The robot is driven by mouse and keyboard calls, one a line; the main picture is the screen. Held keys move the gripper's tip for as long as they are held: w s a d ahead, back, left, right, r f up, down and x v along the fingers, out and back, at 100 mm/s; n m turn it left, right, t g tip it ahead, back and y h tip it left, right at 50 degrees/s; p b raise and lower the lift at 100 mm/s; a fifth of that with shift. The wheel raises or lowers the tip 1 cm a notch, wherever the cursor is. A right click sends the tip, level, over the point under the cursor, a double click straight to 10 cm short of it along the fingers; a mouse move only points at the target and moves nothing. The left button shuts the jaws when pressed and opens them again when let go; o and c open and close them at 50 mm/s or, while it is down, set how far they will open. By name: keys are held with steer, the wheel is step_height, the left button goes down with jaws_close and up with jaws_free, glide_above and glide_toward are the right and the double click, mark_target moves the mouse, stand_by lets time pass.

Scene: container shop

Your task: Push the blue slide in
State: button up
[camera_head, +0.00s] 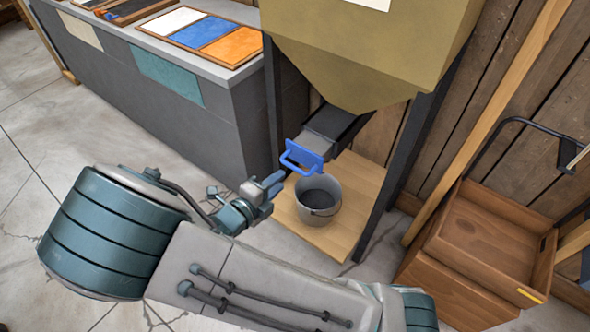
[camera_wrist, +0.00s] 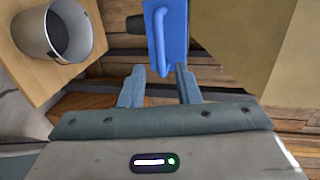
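The blue slide (camera_head: 303,157) is a flat plate with a loop handle at the end of a dark chute under the hopper. My gripper (camera_head: 275,186) is just left of and below the slide in the head view. In the wrist view its two fingers (camera_wrist: 160,75) are apart, with nothing held between them. The handle's end appears between the fingertips there; I cannot tell if they touch. How far the slide is out is hard to judge.
A grey bucket (camera_head: 320,211) with dark contents stands on a wooden board (camera_head: 352,190) below the chute. The olive hopper (camera_head: 365,55) rests on dark posts. A grey counter (camera_head: 190,100) with colour samples is at left, wooden crates (camera_head: 490,235) at right.

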mark_target(295, 166)
steer(key=b+x, duration=0.1)
steer(key=x, duration=0.7)
steer(key=shift+w+d, duration=0.1)
steer(key=shift+w, duration=0.1)
jaws_close()
